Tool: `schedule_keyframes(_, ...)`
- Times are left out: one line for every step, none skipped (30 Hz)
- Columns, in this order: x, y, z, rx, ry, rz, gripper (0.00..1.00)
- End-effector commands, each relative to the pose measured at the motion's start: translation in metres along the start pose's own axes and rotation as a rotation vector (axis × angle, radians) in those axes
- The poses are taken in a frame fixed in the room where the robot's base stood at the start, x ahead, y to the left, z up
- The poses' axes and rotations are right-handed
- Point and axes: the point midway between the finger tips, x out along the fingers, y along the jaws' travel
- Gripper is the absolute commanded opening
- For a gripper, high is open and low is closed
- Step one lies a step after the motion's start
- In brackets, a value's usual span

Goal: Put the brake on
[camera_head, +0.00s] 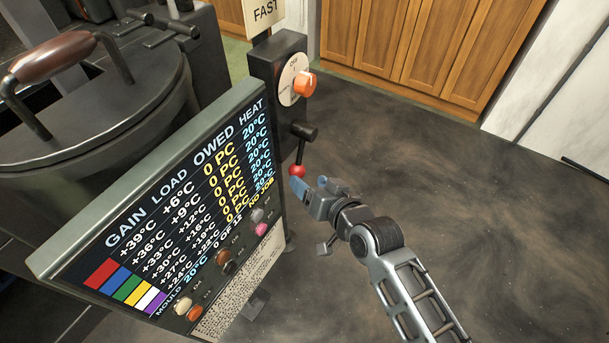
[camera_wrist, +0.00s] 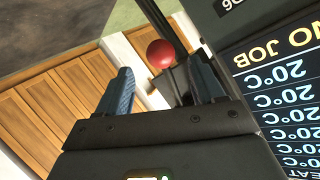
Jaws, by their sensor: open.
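The likely brake is a black lever with a red ball knob (camera_head: 297,170), on the side of the dark control post (camera_head: 278,75). The lever hangs down from its pivot in the head view. The red knob (camera_wrist: 160,54) also shows in the wrist view, beyond and between my fingers. My gripper (camera_head: 308,187) is just below and right of the knob in the head view. It is open, with blue fingertips (camera_wrist: 162,85) apart and nothing held. I cannot tell whether a finger touches the knob.
An orange dial (camera_head: 304,84) sits above the lever, under a "FAST" sign (camera_head: 264,12). A display panel (camera_head: 190,205) with several buttons stands left, before a lidded machine (camera_head: 75,95). Wooden cabinets (camera_head: 420,45) line the back. The dark floor (camera_head: 480,190) at right is clear.

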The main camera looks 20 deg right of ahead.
Motion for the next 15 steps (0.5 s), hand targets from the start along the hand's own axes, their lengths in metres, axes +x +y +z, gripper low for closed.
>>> schedule_keyframes(-0.003, 0.0, 0.0, 0.0, -0.001, 0.0, 0.68)
schedule_keyframes(-0.004, 0.0, 0.0, 0.0, 0.0, 0.0, 0.68)
schedule_keyframes(-0.005, 0.0, 0.0, -0.001, 0.0, 0.0, 0.68)
schedule_keyframes(-0.005, 0.0, 0.0, -0.001, 0.0, 0.0, 0.68)
schedule_keyframes(-0.005, 0.0, 0.0, -0.001, 0.0, 0.0, 0.68)
schedule_keyframes(-0.005, 0.0, 0.0, -0.001, 0.0, 0.0, 0.68)
schedule_keyframes(-0.005, 0.0, 0.0, -0.001, 0.0, 0.0, 0.68)
schedule_keyframes(-0.005, 0.0, 0.0, -0.001, 0.0, 0.0, 0.68)
schedule_keyframes(-0.005, 0.0, 0.0, -0.001, 0.0, 0.0, 0.68)
schedule_keyframes(-0.005, 0.0, 0.0, -0.001, 0.0, 0.0, 0.68)
schedule_keyframes(-0.005, 0.0, 0.0, -0.001, 0.0, 0.0, 0.65)
schedule_keyframes(-0.006, 0.0, 0.001, -0.001, 0.0, 0.0, 0.61)
schedule_keyframes(-0.008, 0.001, 0.002, -0.002, 0.0, 0.002, 0.58)
schedule_keyframes(-0.011, 0.002, 0.004, -0.004, 0.0, 0.003, 0.55)
schedule_keyframes(-0.016, 0.003, 0.008, -0.007, 0.0, 0.008, 0.51)
